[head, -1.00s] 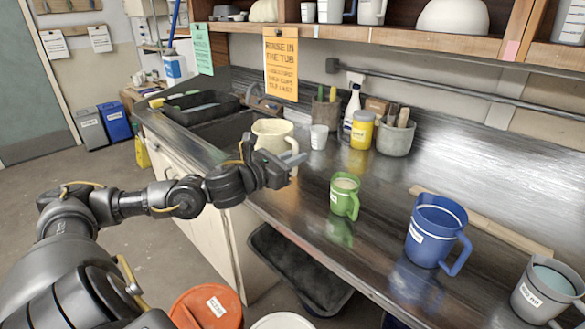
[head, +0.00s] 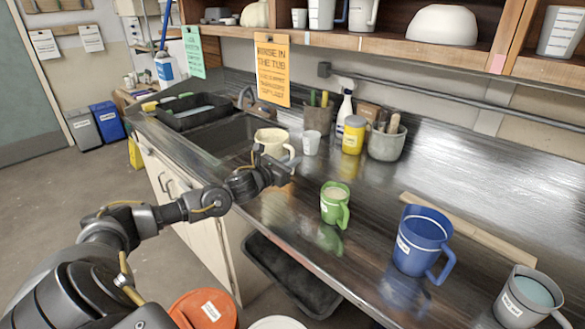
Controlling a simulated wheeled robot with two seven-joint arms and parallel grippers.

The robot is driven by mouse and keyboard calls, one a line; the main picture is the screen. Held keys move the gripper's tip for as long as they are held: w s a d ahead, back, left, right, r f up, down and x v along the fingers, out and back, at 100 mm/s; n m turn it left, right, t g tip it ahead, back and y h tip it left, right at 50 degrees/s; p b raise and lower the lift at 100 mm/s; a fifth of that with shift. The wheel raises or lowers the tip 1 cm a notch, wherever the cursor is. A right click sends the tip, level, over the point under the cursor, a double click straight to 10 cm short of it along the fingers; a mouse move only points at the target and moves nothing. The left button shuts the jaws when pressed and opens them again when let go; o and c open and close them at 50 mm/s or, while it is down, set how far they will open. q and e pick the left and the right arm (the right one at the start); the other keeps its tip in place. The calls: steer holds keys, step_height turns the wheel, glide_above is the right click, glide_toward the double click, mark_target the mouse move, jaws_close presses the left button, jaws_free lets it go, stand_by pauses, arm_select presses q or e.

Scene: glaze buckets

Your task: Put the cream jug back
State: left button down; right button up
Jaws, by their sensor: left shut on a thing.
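The cream jug (head: 271,142) is near the right end of the sink, by the small white cup. Its handle is on its right side, toward my gripper. My left gripper (head: 284,167) is shut on the jug at the handle side, and its wrist hides the jug's lower part. The jug looks upright. I cannot tell whether its base touches the counter. My right gripper is not in view.
On the metal counter (head: 285,215) stand a green mug (head: 334,204), a blue jug (head: 419,243) and a grey jug (head: 526,300). A white cup (head: 311,143), yellow jar (head: 353,135) and grey pot (head: 386,143) stand behind. The sink (head: 225,135) is left.

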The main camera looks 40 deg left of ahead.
arm_select(q)
steer(key=f, duration=0.1)
steer(key=w+a+f+p, duration=0.1)
steer(key=f, duration=0.1)
steer(key=w+f+p, duration=0.1)
steer(key=f, duration=0.1)
steer(key=shift+w+a+f, duration=0.2)
steer(key=shift+a+f, duration=0.05)
steer(key=shift+f, duration=0.15)
steer(key=c, duration=1.9)
jaws_free()
steer(key=shift+f, duration=0.2)
steer(key=o, duration=0.4)
steer(key=shift+s+d, duration=0.1)
steer(key=shift+o, duration=0.2)
steer(key=shift+r, duration=0.1)
